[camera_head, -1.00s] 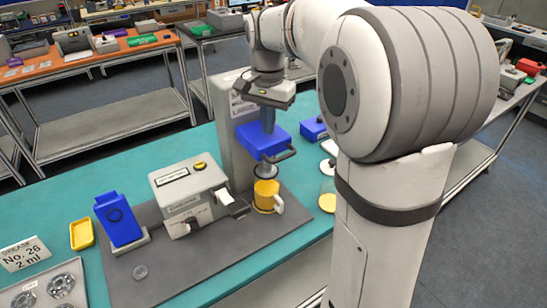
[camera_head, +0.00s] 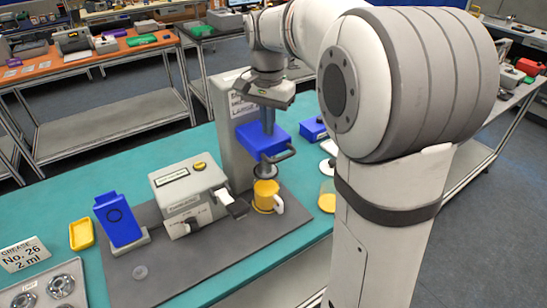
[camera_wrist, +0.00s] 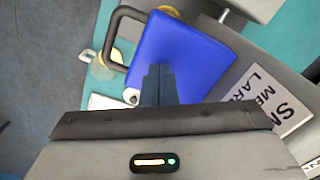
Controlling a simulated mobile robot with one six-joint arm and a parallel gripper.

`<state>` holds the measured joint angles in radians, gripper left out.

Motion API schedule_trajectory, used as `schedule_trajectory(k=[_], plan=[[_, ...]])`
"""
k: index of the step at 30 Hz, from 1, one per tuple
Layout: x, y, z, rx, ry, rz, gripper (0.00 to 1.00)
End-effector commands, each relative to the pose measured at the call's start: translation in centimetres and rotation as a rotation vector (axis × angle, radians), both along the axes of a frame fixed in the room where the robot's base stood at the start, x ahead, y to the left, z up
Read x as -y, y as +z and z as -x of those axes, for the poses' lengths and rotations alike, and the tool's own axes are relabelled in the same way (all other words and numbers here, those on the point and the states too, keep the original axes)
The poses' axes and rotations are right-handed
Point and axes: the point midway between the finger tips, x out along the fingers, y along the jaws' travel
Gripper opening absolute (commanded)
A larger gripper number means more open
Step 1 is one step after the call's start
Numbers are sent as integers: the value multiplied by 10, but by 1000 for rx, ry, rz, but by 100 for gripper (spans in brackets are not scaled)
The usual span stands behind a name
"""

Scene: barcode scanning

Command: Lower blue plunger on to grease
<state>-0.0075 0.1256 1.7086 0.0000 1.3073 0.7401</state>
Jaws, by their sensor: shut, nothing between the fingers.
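The blue plunger head (camera_head: 262,139) is mounted on the grey column (camera_head: 228,120), with a dark handle (camera_head: 280,155) at its front and a round grey disc (camera_head: 264,171) under it. Below the disc stands a yellow cup (camera_head: 266,195) with a pale handle; the disc is close above its rim, and I cannot tell if they touch. My gripper (camera_head: 268,128) points down on top of the blue head, shut and empty. In the wrist view my fingertips (camera_wrist: 158,72) lie over the blue head (camera_wrist: 185,55), and the black handle (camera_wrist: 112,40) shows at left.
A grey machine (camera_head: 188,195) and a blue stand (camera_head: 120,220) are left of the cup on the grey mat (camera_head: 200,262). A yellow tray (camera_head: 81,235) and a grease sign (camera_head: 25,255) are farther left. A glass with yellow contents (camera_head: 327,202) stands at right.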

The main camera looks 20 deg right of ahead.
Motion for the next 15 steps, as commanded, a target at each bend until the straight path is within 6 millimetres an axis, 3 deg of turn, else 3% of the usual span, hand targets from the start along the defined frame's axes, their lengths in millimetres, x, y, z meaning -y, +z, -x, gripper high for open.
schedule_trajectory(k=[15], plan=[[0,-13,0,-1,1,0,0]])
